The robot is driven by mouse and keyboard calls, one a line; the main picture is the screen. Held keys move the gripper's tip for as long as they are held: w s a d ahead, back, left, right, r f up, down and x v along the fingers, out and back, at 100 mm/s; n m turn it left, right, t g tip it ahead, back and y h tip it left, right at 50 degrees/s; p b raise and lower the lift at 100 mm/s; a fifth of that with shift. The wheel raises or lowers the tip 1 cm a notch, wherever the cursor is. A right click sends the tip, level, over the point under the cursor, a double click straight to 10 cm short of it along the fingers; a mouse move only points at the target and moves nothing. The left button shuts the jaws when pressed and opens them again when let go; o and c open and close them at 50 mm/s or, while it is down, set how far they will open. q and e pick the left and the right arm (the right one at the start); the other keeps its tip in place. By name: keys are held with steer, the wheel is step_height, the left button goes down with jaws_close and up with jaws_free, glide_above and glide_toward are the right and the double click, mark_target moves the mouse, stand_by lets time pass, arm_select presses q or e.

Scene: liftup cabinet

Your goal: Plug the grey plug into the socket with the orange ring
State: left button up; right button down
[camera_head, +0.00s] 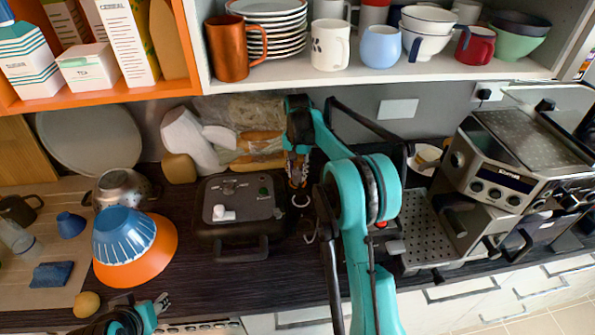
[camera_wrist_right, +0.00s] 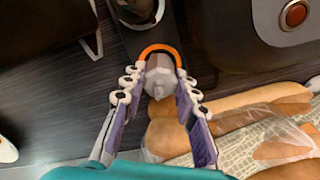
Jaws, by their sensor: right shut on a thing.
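My right gripper (camera_head: 297,172) reaches down to the counter between the black grill and the coffee machine. In the right wrist view the gripper (camera_wrist_right: 160,88) is shut on the grey plug (camera_wrist_right: 158,76), with a finger on each side. The orange ring (camera_wrist_right: 160,49) shows as an arc just beyond the plug, around the socket on a dark strip. The plug covers the socket opening, so I cannot tell whether it is inserted. My left gripper (camera_head: 160,303) is low at the left, near the counter's front edge; its jaw state is unclear.
The black grill (camera_head: 238,215) stands left of my right gripper. Bagged bread (camera_head: 258,150) lies behind it. The coffee machine (camera_head: 500,170) stands at the right. A shelf with cups and plates (camera_head: 400,70) hangs above. A blue bowl on an orange bowl (camera_head: 150,262) stands near my left gripper.

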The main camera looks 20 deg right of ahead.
mark_target(297, 171)
arm_select(q)
steer(key=shift+f, duration=0.25)
arm_select(e)
steer(key=shift+f, duration=0.45)
steer(key=c, duration=1.1)
jaws_free()
steer(key=shift+r, duration=0.1)
step_height(297, 171, up, 7)
steer(key=shift+r, duration=0.2)
arm_select(q)
steer(key=shift+c, duration=0.3)
steer(key=c, duration=0.4)
arm_select(e)
steer(key=c, duration=0.7)
steer(key=shift+s+f, duration=0.1)
steer(key=shift+c, duration=0.2)
